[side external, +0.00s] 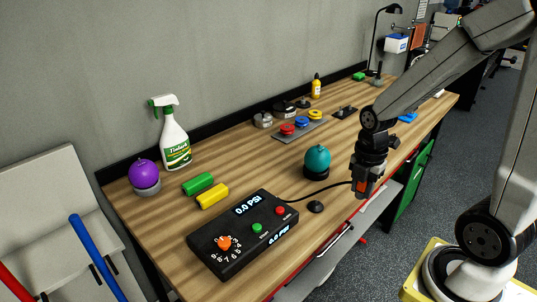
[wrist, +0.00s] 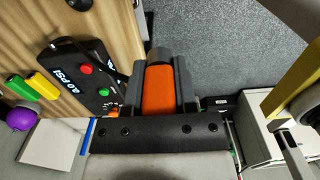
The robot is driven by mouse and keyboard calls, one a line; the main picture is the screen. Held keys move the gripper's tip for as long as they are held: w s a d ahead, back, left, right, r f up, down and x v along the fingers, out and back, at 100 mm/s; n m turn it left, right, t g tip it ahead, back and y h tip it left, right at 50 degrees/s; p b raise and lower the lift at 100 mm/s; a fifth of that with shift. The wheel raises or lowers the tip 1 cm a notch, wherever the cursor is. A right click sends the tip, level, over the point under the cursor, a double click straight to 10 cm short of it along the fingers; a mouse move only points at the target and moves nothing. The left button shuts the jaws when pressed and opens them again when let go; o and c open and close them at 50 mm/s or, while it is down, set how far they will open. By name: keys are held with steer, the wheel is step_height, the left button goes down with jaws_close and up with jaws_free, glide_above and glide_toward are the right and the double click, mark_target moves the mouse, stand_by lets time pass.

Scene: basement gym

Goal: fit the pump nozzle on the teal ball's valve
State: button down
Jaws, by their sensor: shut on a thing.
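The teal ball (side external: 317,158) sits on a dark round stand on the workbench, near the middle of the side view. Its valve is too small to make out. My gripper (side external: 362,188) is to the right of the ball, by the bench's front edge, pointing down and apart from the ball. It is shut on the orange pump nozzle (wrist: 159,90), which shows between the jaws in the wrist view. A black hose (side external: 325,192) runs from the pump box (side external: 243,235) to the nozzle. The box display reads 0.0 PSI. The nozzle's tip is not clear.
A small black disc (side external: 315,207) lies in front of the ball. Green (side external: 198,184) and yellow (side external: 212,196) blocks, a purple ball (side external: 143,173) and a spray bottle (side external: 174,140) stand left. A tray of coloured discs (side external: 300,128) is behind. Bench between ball and gripper looks clear.

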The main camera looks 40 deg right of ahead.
steer(key=shift+r, duration=2.1)
steer(key=shift+w+d, duration=0.15)
steer(key=shift+w, duration=0.2)
steer(key=shift+w+d+f, duration=0.1)
steer(key=shift+w+d, duration=2.65)
steer(key=shift+w, duration=1.05)
steer(key=shift+w+d+f, duration=0.1)
steer(key=shift+w+d, duration=2.6)
steer(key=shift+w, duration=1.15)
steer(key=shift+w+d+f, duration=0.1)
steer(key=shift+w+d, duration=2.65)
steer(key=shift+w, duration=1.05)
steer(key=shift+f, duration=0.15)
steer(key=shift+f, duration=2.7)
